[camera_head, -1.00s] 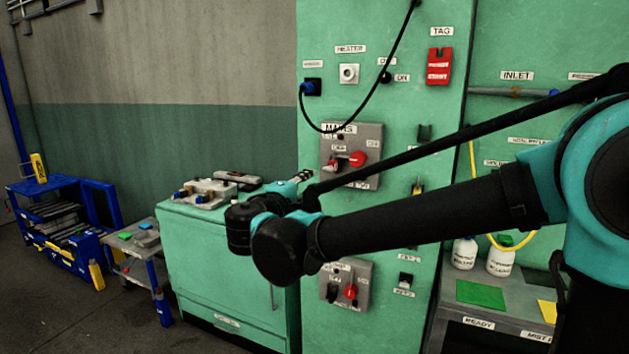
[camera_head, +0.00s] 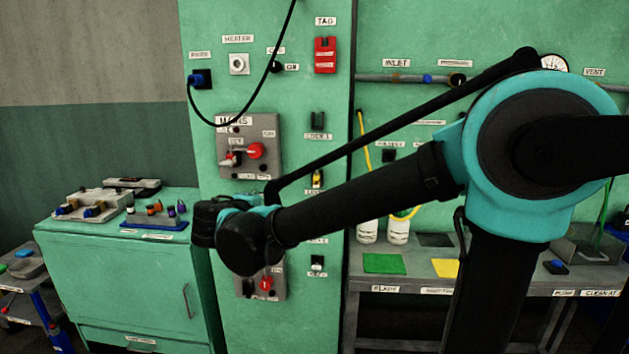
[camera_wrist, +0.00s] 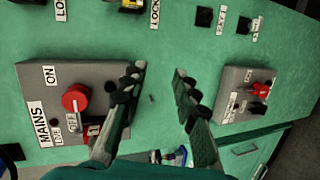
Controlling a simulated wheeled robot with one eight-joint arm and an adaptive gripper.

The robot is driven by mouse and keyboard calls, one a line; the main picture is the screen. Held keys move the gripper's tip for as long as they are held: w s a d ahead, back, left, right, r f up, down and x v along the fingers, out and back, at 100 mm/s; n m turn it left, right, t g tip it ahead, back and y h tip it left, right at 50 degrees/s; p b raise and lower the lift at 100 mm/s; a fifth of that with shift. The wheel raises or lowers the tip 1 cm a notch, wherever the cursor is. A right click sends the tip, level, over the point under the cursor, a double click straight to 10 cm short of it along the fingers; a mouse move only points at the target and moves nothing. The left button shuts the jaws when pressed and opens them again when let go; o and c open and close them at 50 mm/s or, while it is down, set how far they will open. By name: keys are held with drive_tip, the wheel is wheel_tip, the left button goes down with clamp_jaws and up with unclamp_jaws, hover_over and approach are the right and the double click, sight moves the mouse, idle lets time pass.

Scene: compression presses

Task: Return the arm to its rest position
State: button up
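My arm stretches across the head view from the teal joint on the right to the dark wrist at the centre left, in front of the green panel (camera_head: 335,110). My gripper (camera_wrist: 158,90) shows in the wrist view with its two fingers apart and nothing between them. It faces the green panel, between the MAINS switch box (camera_wrist: 72,100) and a second grey switch box (camera_wrist: 248,94). I cannot tell its distance from the panel. In the head view the gripper is mostly hidden behind my wrist.
A green cabinet (camera_head: 130,270) with a grey fixture (camera_head: 93,204) and a blue tray (camera_head: 158,222) stands left of the panel. A grey bench (camera_head: 410,282) with green and yellow mats is behind my arm. A black cable (camera_head: 272,65) hangs across the panel.

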drive_tip(key=s+d+f+m+g, duration=0.1)
drive_tip(key=d+f+m+g, duration=0.2)
drive_tip(key=d+f, duration=0.6)
drive_tip(key=s+d+f+m+g, duration=0.1)
drive_tip(key=d+f+m+g, duration=0.3)
drive_tip(key=d, duration=0.9)
drive_tip(key=s+d+f+m+g+y, duration=0.2)
drive_tip(key=s+d+f+m+y, duration=0.2)
drive_tip(key=s+d+f+m, duration=0.3)
drive_tip(key=s+d+f, duration=0.3)
drive_tip(key=s+f, duration=0.4)
drive_tip(key=shift+s+f+g, duration=0.15)
drive_tip(key=shift+f+g, duration=0.15)
drive_tip(key=shift+g, duration=0.1)
drive_tip(key=shift+c, duration=0.5)
